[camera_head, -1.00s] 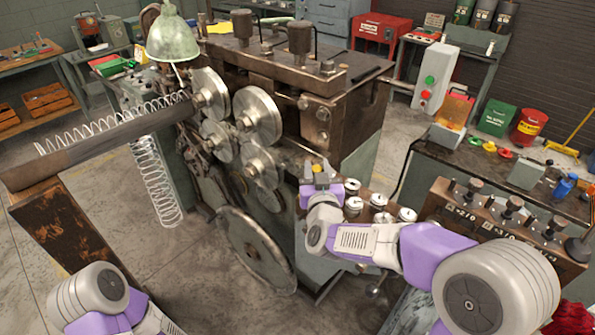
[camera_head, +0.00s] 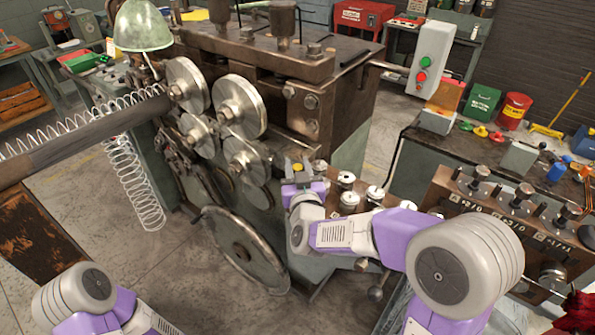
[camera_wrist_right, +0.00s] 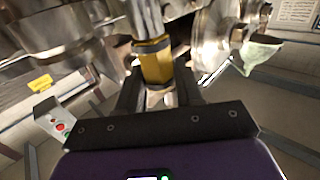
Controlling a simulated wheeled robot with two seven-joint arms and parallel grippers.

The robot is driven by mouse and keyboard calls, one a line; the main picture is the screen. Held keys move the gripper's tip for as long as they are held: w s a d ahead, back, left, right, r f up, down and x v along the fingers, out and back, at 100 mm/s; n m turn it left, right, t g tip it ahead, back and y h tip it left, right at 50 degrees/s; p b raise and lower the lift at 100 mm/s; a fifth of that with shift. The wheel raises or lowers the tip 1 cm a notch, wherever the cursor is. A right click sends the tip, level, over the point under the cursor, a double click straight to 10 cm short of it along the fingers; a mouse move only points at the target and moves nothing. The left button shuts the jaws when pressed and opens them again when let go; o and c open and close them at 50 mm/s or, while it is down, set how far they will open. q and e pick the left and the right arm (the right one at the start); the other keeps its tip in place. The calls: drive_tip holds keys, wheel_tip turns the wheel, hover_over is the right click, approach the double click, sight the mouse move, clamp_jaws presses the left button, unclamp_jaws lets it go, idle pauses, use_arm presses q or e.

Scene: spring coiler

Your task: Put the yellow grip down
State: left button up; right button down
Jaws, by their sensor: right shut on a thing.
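The yellow grip (camera_wrist_right: 155,62) stands upright between the two dark fingers of my right gripper (camera_wrist_right: 158,88) in the right wrist view, and the gripper is shut on it. In the head view only a small yellow top of the grip (camera_head: 297,167) shows, at my right gripper (camera_head: 298,180), beside the rollers of the coiling machine (camera_head: 340,80). The grip's lower part is hidden there. I cannot tell whether it touches the machine. My left arm shows at the bottom left, but its gripper is out of view.
Several metal spools (camera_head: 349,201) stand just right of my right gripper. Large steel rollers (camera_head: 240,106) are close on its left. A control panel with knobs (camera_head: 505,225) is at the right. A long spring (camera_head: 75,127) runs along a bar at the left.

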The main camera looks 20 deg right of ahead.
drive_tip(key=c, duration=1.1)
unclamp_jaws()
drive_tip(key=shift+f, duration=0.15)
drive_tip(key=shift+c, duration=0.2)
drive_tip(key=o, duration=0.4)
drive_tip(key=shift+r, duration=0.2)
drive_tip(key=s+a+b, duration=0.1)
drive_tip(key=s+b, duration=0.4)
drive_tip(key=s, duration=0.7)
drive_tip(key=shift+a, duration=0.25)
